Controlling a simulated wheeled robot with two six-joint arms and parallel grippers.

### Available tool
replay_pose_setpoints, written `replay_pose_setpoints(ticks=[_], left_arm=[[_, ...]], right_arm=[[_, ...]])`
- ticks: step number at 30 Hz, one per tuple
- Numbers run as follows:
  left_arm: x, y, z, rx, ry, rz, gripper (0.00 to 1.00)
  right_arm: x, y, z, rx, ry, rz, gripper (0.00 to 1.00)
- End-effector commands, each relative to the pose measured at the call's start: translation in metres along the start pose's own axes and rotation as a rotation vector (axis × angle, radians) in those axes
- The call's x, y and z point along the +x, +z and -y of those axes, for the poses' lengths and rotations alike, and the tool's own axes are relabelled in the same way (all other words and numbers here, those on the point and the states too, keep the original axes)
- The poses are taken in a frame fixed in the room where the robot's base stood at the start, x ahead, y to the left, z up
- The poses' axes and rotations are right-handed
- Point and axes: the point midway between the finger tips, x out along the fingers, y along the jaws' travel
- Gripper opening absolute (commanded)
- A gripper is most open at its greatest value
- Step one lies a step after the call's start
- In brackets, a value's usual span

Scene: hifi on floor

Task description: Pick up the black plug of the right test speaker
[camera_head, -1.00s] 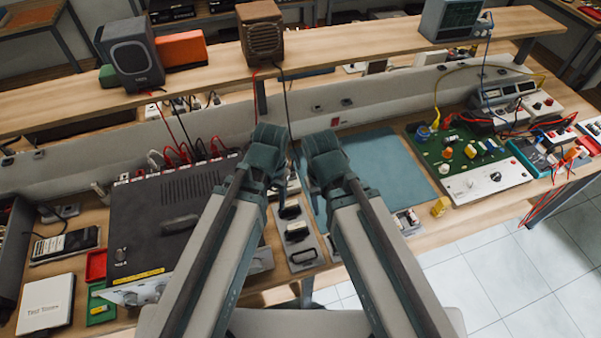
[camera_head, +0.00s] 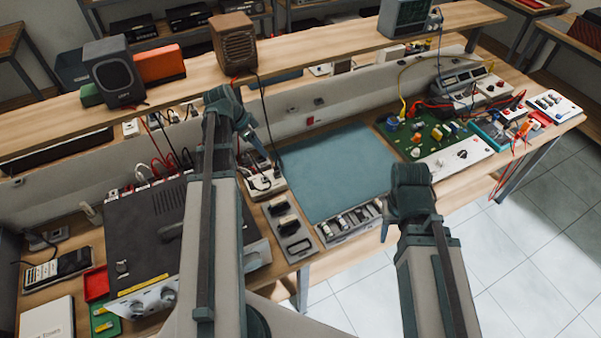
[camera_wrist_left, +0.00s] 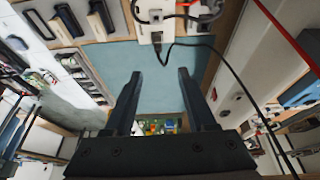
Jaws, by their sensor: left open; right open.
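The right test speaker (camera_head: 236,42) is a brown box on the shelf. Its black cable (camera_head: 264,110) hangs down behind my left gripper (camera_head: 258,148) toward a white socket box (camera_head: 277,186) on the bench. In the left wrist view, a black cable (camera_wrist_left: 232,70) curves to the white socket box (camera_wrist_left: 146,36) at the top. Its end there is small and dark, and I cannot tell if it is plugged in. My left gripper (camera_wrist_left: 157,85) is open and empty over the blue mat, with the cable end beyond its fingertips. My right gripper (camera_head: 411,190) is open, over the bench's front edge.
The blue mat (camera_head: 338,170) is clear. A tray of small parts (camera_head: 352,222) and a holder with black handles (camera_head: 288,228) lie in front. A dark amplifier (camera_head: 140,235) stands at left, a green circuit board (camera_head: 425,138) at right. The shelf (camera_head: 300,62) overhangs the back.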

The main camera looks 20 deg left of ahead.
Motion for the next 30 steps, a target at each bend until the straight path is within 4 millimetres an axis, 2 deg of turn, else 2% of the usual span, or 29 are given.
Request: replay_pose_setpoints(ticks=[3, 11, 17, 27, 30], left_arm=[[-0.004, 0.007, 0.009, 0.01, -0.009, -0.011, 0.56], [0.002, 0.008, 0.009, 0.014, -0.009, -0.012, 0.56], [0.025, 0.009, 0.009, 0.013, -0.008, -0.012, 0.56], [0.077, 0.009, 0.009, 0.013, -0.008, -0.012, 0.56], [0.083, 0.008, 0.009, 0.012, -0.009, -0.012, 0.56]], right_arm=[[0.0, 0.0, 0.0, 0.0, 0.0, 0.0, 0.5], [0.006, -0.001, 0.001, 0.0, 0.0, 0.0, 0.5], [0.028, -0.002, 0.003, 0.001, 0.0, 0.0, 0.5], [0.075, -0.005, 0.007, 0.002, 0.0, 0.0, 0.5], [0.081, -0.005, 0.008, 0.002, 0.0, 0.0, 0.5]])
